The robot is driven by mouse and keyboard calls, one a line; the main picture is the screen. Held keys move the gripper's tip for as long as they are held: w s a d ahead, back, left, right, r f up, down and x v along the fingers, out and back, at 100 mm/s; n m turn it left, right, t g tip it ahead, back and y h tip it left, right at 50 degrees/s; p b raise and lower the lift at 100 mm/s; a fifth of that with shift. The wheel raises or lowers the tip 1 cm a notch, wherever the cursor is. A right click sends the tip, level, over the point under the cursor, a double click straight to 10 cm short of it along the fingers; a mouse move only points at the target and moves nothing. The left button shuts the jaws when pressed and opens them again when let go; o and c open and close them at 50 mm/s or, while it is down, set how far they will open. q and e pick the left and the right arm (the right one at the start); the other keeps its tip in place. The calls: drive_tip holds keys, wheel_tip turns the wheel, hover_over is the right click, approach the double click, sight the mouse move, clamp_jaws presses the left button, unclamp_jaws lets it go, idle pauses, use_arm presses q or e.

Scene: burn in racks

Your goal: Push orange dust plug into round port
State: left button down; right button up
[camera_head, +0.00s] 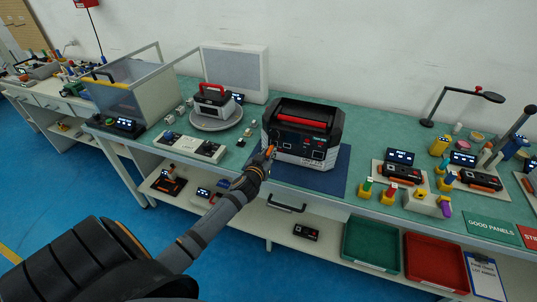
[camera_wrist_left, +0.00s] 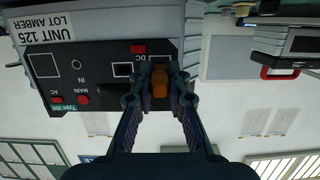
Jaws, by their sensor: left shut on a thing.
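A black and grey power unit (camera_head: 300,135) with a red handle stands on a blue mat on the bench. My left gripper (camera_head: 269,153) is at the left end of its front face. In the left wrist view the gripper (camera_wrist_left: 160,92) is shut on the orange dust plug (camera_wrist_left: 161,88), in front of the panel's right end beside the DC label. A small round port (camera_wrist_left: 76,64) shows by the IN label, apart from the plug. Whatever lies behind the plug is hidden, and I cannot tell whether it touches the panel. My right gripper is not in view.
The blue mat (camera_head: 335,178) has free room in front of the unit. A round turntable (camera_head: 214,122) with a smaller device stands to the left. Green (camera_head: 370,242) and red (camera_head: 436,262) bins sit below.

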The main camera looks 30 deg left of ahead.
use_arm(q)
drive_tip(key=shift+x, duration=0.9)
drive_tip(key=c, duration=1.2)
unclamp_jaws()
drive_tip(key=shift+w+r, duration=0.1)
drive_tip(key=shift+r, duration=0.1)
drive_tip(key=v, duration=1.2)
